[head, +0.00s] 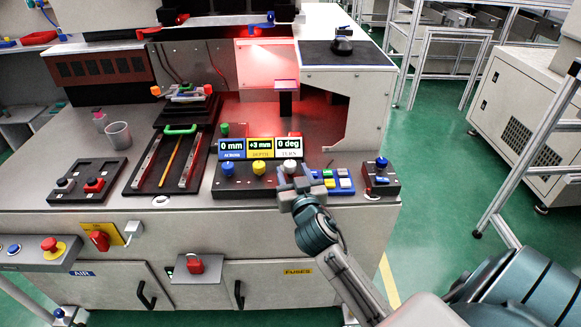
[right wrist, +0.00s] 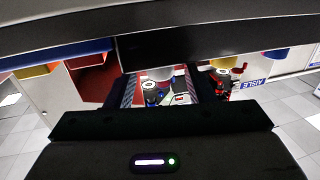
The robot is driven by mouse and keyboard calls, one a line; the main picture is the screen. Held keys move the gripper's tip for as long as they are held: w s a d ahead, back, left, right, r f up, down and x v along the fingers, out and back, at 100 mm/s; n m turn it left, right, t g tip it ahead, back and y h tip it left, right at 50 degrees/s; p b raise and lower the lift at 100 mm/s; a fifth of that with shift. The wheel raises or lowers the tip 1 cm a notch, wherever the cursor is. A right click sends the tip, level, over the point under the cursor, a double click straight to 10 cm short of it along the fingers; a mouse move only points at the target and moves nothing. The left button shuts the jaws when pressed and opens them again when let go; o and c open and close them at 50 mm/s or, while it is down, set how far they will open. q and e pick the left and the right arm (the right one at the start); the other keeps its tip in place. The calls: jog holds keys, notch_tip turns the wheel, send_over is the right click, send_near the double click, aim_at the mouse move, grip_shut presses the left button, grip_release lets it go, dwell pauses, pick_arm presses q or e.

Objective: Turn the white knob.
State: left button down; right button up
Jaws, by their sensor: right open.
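The white knob (head: 290,167) is the right one of three knobs on a dark panel below the displays. It also shows in the right wrist view (right wrist: 160,73), between my open fingers. My right gripper (head: 292,182) is just in front of the white knob, with its fingers toward it. In the right wrist view the gripper (right wrist: 160,95) is open, with room on both sides of the knob; I cannot tell whether it touches. The displays (head: 260,147) read 0 mm, +3 mm and 0 deg. My left gripper is not in view.
A yellow knob (head: 259,168) and a blue knob (head: 227,169) stand left of the white one. A button pad (head: 333,181) is close to my gripper's right, then a joystick box (head: 381,178).

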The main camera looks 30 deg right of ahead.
jog(key=v, duration=0.7)
jog(key=shift+s, duration=0.25)
jog(key=shift+a, duration=0.1)
